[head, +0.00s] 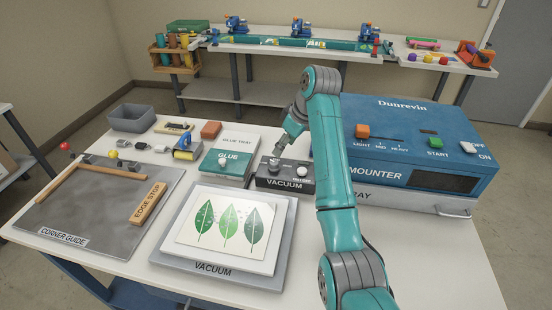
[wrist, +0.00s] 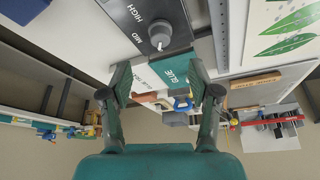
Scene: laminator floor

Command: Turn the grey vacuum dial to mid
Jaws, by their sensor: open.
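The grey vacuum dial (wrist: 160,32) sits on top of the dark vacuum box (wrist: 128,12), near the printed words MID and HIGH in the wrist view. I cannot clearly tell which mark it points to. In the head view the box (head: 285,184) stands behind the vacuum plate, and the dial (head: 274,162) is on its left part. My gripper (head: 280,150) hangs just above the dial in the head view. In the wrist view my gripper (wrist: 158,78) is open and empty, its fingers apart, with the dial beyond the gap between the tips.
The glue box (head: 228,163) stands close left of the vacuum box. The blue mounter (head: 420,145) is close on the right. The vacuum plate (head: 280,238) with a leaf print lies in front. The corner guide board (head: 95,235) is at the left.

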